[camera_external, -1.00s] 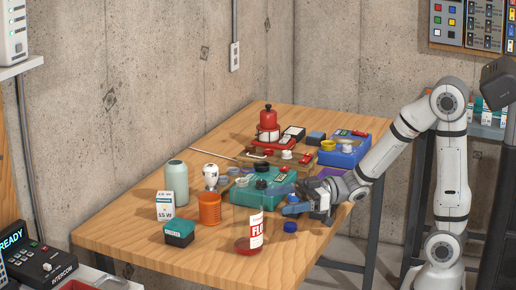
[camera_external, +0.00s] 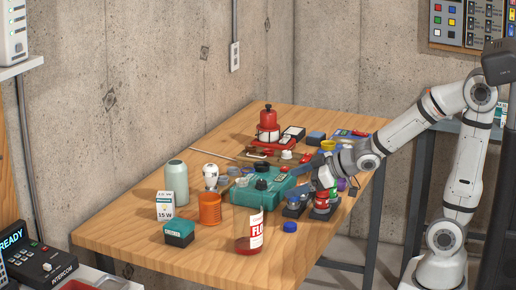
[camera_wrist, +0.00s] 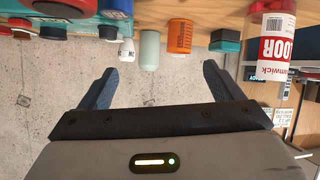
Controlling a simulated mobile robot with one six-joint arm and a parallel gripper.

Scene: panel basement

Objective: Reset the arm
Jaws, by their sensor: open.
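My arm reaches in from the right, bent at the elbow.
Near the front stand a clear bottle with red liquid (camera_external: 248,232), an orange beaker (camera_external: 209,208), a pale green bottle (camera_external: 175,183) and a dark green box (camera_external: 179,232). The table's front left (camera_external: 120,230) is clear.

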